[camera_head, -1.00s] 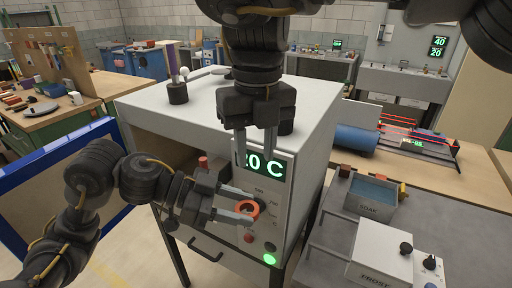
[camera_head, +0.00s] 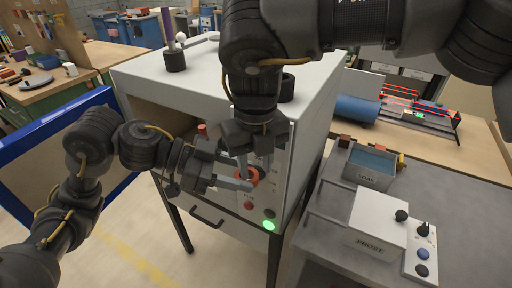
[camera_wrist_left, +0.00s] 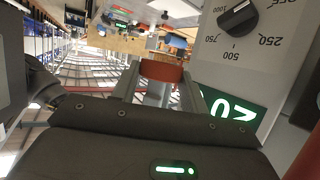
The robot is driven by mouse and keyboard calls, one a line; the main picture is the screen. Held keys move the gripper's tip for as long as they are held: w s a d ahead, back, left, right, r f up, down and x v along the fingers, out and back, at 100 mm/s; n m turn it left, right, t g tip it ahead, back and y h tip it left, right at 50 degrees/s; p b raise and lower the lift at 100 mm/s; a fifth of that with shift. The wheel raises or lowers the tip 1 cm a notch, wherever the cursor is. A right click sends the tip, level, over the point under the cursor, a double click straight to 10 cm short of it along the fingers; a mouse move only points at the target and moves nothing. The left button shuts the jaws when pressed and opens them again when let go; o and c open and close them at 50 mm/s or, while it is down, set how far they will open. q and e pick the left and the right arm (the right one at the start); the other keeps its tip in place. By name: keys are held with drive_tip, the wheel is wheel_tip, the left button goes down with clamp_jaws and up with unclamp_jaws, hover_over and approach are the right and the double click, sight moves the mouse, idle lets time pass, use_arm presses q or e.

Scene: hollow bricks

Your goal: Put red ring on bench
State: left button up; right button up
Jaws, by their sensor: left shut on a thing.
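The small red-orange ring (camera_head: 247,178) is held in front of the white oven's control panel, well above the floor. My left gripper (camera_head: 240,183) comes in from the left and is shut on it. In the left wrist view the ring (camera_wrist_left: 161,71) sits between the fingertips. My right gripper (camera_head: 254,172) reaches down from above, its fingers apart at the ring and partly covering it; whether they grip it cannot be told. A wooden bench top (camera_head: 458,152) is at the right, behind a grey surface (camera_head: 318,222).
The white oven (camera_head: 218,88) has an open front at left and a green light (camera_head: 268,225). The grey surface carries a tray of blue liquid (camera_head: 371,162) and a FROST box (camera_head: 378,220). The wooden bench holds a blue cylinder (camera_head: 352,107) and a red-railed rack (camera_head: 418,112).

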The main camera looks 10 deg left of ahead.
drive_tip(key=shift+f, duration=0.35)
drive_tip(key=shift+c, duration=0.4)
clamp_jaws()
use_arm(q)
drive_tip(key=o, duration=1)
drive_tip(key=shift+o, duration=0.2)
